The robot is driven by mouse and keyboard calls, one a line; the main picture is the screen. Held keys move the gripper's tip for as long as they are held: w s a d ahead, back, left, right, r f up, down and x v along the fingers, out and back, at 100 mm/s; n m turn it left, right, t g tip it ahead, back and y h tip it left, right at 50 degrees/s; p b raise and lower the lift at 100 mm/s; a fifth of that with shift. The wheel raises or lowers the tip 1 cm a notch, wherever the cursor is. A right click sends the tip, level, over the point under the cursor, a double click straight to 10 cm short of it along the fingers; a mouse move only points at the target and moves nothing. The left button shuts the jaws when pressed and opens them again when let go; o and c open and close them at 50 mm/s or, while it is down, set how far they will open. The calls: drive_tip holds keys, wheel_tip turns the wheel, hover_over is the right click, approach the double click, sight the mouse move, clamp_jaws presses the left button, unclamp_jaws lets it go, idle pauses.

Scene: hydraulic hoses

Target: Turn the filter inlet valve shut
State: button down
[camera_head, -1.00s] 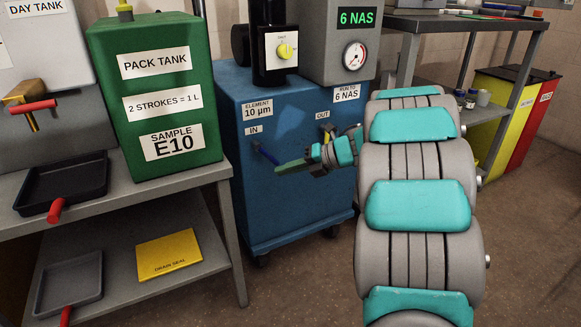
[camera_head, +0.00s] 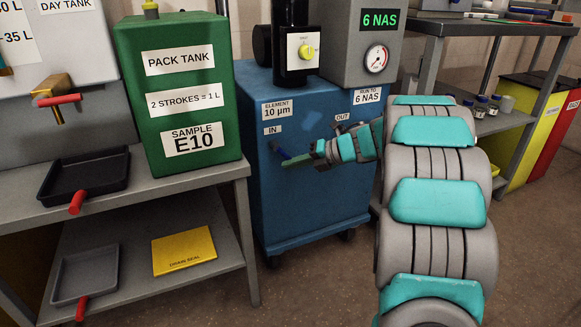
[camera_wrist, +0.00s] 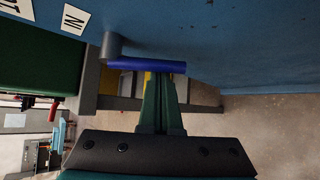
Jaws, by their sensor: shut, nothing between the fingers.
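The filter inlet valve is a blue lever (camera_head: 279,151) on a grey stem under the IN label, on the front of the blue filter cart (camera_head: 300,205). In the head view it slopes down to the right, its far end partly hidden by my gripper. In the wrist view the blue lever (camera_wrist: 148,65) runs sideways from its grey stem (camera_wrist: 112,46), just beyond the fingertips. My gripper (camera_head: 285,164) has green fingers, shut with nothing between them; it also shows in the wrist view (camera_wrist: 160,78). The tips are close to the lever; I cannot tell whether they touch.
A steel bench (camera_head: 215,180) with the green pack tank (camera_head: 180,90) and a black tray (camera_head: 85,175) stands left of the cart. The OUT fitting is mostly hidden behind my arm. Another bench (camera_head: 470,30) stands at the right. Open floor lies in front of the cart.

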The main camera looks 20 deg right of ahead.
drive_tip(key=shift+d+r+n+h, duration=0.25)
drive_tip(key=shift+n+h, duration=0.05)
drive_tip(key=shift+h, duration=0.2)
idle(0.3)
drive_tip(key=shift+w+d+r+n+h+p, duration=0.1)
drive_tip(key=shift+d+r+n+h+p, duration=0.4)
drive_tip(key=shift+h, duration=0.75)
drive_tip(key=shift+s+d+r+n+h+p, duration=0.1)
drive_tip(key=shift+r+n+h+p, duration=0.1)
drive_tip(key=shift+r+n+h, duration=0.65)
drive_tip(key=shift+w+d+r+n+h+p, duration=0.1)
drive_tip(key=shift+d+r+n+h+p, duration=0.25)
drive_tip(key=shift+r+h, duration=0.85)
drive_tip(key=shift+f+h, duration=0.45)
drive_tip(key=shift+h, duration=0.05)
drive_tip(key=shift+f, duration=0.1)
